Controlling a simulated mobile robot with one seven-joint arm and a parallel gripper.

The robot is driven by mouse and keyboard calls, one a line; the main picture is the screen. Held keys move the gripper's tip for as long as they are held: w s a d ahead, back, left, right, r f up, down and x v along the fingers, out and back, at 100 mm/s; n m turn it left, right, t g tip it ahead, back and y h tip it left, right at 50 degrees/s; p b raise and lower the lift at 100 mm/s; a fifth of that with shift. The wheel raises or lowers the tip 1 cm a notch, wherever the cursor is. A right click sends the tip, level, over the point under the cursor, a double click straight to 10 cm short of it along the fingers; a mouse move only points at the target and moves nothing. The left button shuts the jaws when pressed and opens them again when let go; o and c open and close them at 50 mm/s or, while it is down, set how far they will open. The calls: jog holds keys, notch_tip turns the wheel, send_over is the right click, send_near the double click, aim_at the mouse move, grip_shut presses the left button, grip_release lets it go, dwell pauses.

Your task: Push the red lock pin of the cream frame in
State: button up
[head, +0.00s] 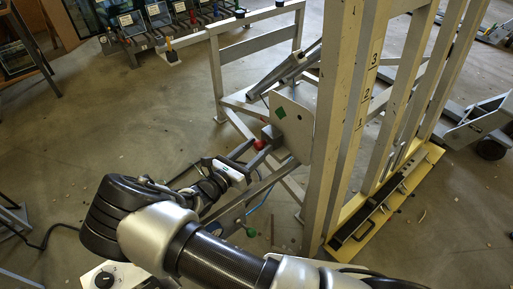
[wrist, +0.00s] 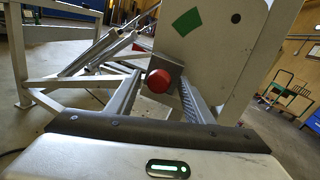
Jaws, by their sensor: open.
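The red lock pin (head: 259,144) has a round red head. It sits on a grey block (head: 271,134) beside a cream plate (head: 293,125) with a green diamond, on the cream frame (head: 333,125). My gripper (head: 252,154) is open, with its fingers pointing toward the pin from the lower left. In the wrist view the red head (wrist: 158,81) shows between the two fingers of my gripper (wrist: 160,88), near their tips. I see nothing held between them. I cannot tell whether a finger touches the pin, and its shaft is hidden.
Tall cream posts with numbers stand right of the plate, above a yellow base with a black bar (head: 378,205). Grey rails (head: 250,45) run behind and left. A green knob (head: 251,233) sits low beside my arm. Open floor (head: 120,110) lies left.

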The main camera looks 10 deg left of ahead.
jog(key=p+v, duration=0.1)
jog(key=v, duration=1)
jog(key=shift+s+p, duration=0.3)
jog(key=shift+s, duration=0.1)
jog(key=shift+a, duration=0.15)
